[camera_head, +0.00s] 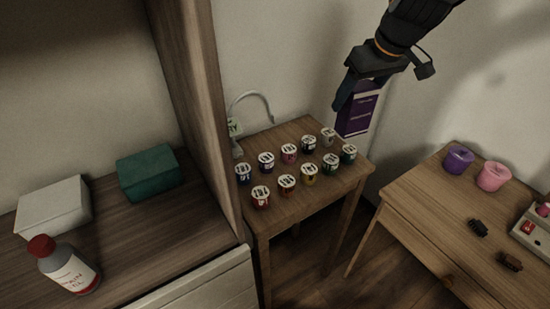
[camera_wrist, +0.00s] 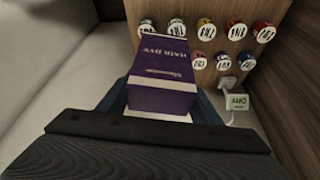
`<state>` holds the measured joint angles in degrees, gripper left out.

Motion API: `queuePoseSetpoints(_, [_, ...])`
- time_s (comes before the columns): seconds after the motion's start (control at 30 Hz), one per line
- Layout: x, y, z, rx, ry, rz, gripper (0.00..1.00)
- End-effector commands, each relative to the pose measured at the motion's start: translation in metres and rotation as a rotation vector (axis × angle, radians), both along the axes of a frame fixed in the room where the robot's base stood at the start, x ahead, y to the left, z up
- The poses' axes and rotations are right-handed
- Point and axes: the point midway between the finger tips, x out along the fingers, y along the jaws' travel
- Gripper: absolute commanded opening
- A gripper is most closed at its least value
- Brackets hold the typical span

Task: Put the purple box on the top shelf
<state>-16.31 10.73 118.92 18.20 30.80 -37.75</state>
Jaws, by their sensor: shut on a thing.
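The purple box (camera_head: 357,109) is held by my gripper (camera_head: 352,98) in the head view, above and beside the right back corner of the small table. In the wrist view the purple box (camera_wrist: 163,85) sits between the two blue fingers of my gripper (camera_wrist: 160,100), with pale lettering on its side. The gripper is shut on it. A wooden shelf unit (camera_head: 205,110) stands at the left in the head view. Its upper part is out of view, so I cannot tell which shelf is the top one.
Several small jars stand on the small table (camera_head: 283,207). A white box (camera_head: 54,205), a green box (camera_head: 148,172) and a red-capped bottle (camera_head: 66,266) are on the unit's visible surface. Purple and pink tubs (camera_head: 493,176) stand on a right-hand table (camera_head: 420,200).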

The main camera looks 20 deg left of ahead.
Motion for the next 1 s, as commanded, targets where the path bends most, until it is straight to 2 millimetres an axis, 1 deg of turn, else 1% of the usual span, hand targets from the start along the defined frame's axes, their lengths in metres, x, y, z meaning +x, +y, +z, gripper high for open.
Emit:
queuePoseSetpoints(0.03, [0.011, 0.025, 0.000, 0.002, -0.003, 0.029, 0.32])
queuePoseSetpoints(0.07, [0.015, 0.040, 0.002, 0.004, -0.002, 0.043, 0.32])
queuePoseSetpoints(0.1, [0.021, 0.061, 0.005, 0.004, -0.002, 0.063, 0.32])
queuePoseSetpoints(0.17, [0.028, 0.091, 0.009, 0.004, -0.001, 0.091, 0.32])
queuePoseSetpoints(0.2, [0.031, 0.111, 0.013, 0.005, -0.001, 0.106, 0.32])
queuePoseSetpoints(0.3, [0.036, 0.155, 0.022, 0.002, -0.001, 0.139, 0.32])
queuePoseSetpoints(0.4, [0.037, 0.186, 0.029, -0.002, -0.002, 0.157, 0.32])
queuePoseSetpoints(0.5, [0.037, 0.203, 0.033, -0.005, -0.002, 0.166, 0.32])
queuePoseSetpoints(0.57, [0.036, 0.208, 0.032, -0.006, -0.001, 0.168, 0.32])
queuePoseSetpoints(0.67, [0.036, 0.210, 0.021, -0.008, 0.002, 0.167, 0.32])
queuePoseSetpoints(0.77, [0.036, 0.208, -0.001, -0.009, 0.003, 0.166, 0.32])
queuePoseSetpoints(1.0, [0.036, 0.207, -0.060, -0.009, 0.004, 0.164, 0.32])
